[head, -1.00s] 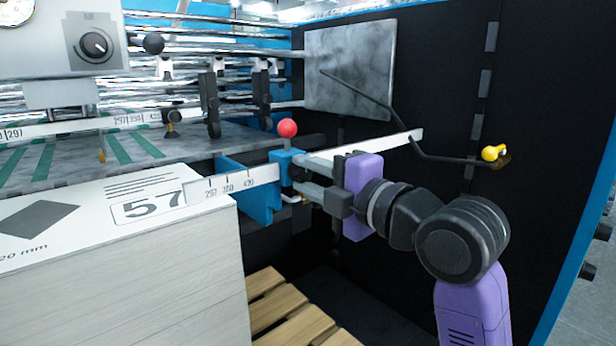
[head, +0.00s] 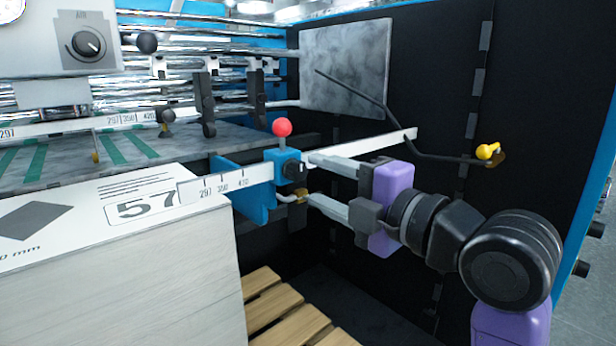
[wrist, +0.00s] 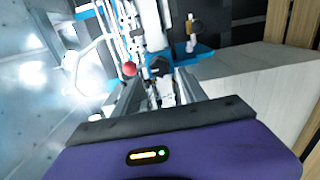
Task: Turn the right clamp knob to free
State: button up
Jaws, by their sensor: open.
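The clamp is a blue block (head: 285,157) on the white scale bar (head: 230,181), with a red ball handle (head: 282,128) upright on top. A black clamp knob (head: 295,171) faces right on the block; its exact turn angle is too small to read. My gripper (head: 312,178) is open and empty, just right of the knob, one finger above its level and one below. The fingers appear apart from the knob. In the wrist view the blue block (wrist: 158,63) and red ball (wrist: 129,69) lie ahead of the open fingers of my gripper (wrist: 158,90).
A white-topped stack (head: 90,215) marked 57 stands at the left, near the scale bar. Wooden pallet slats (head: 262,298) lie below. A dark wall with a bent black rod ending in a yellow knob (head: 487,151) is behind my arm. Dark free space lies under the gripper.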

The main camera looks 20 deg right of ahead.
jog(key=shift+v, duration=1.3)
jog(key=d+r+m+t+h, duration=0.1)
jog(key=d+r+m+t, duration=0.25)
jog(key=r+m, duration=0.3)
jog(key=s+d+f+m+t+h+p, duration=0.25)
jog(key=s+f+m+h, duration=0.4)
jog(key=m, duration=0.65)
jog(key=s+a+f+m+g+y+p, duration=0.1)
jog(key=s+a+f+g+p, duration=0.3)
jog(key=s+f, duration=0.8)
jog(key=s+a+f+m+g+y+p, duration=0.1)
jog(key=s+a+f+g+p, duration=0.3)
jog(key=s+f, duration=0.8)
jog(key=f+v, duration=0.1)
jog(key=v, duration=0.4)
jog(key=shift+s, duration=0.5)
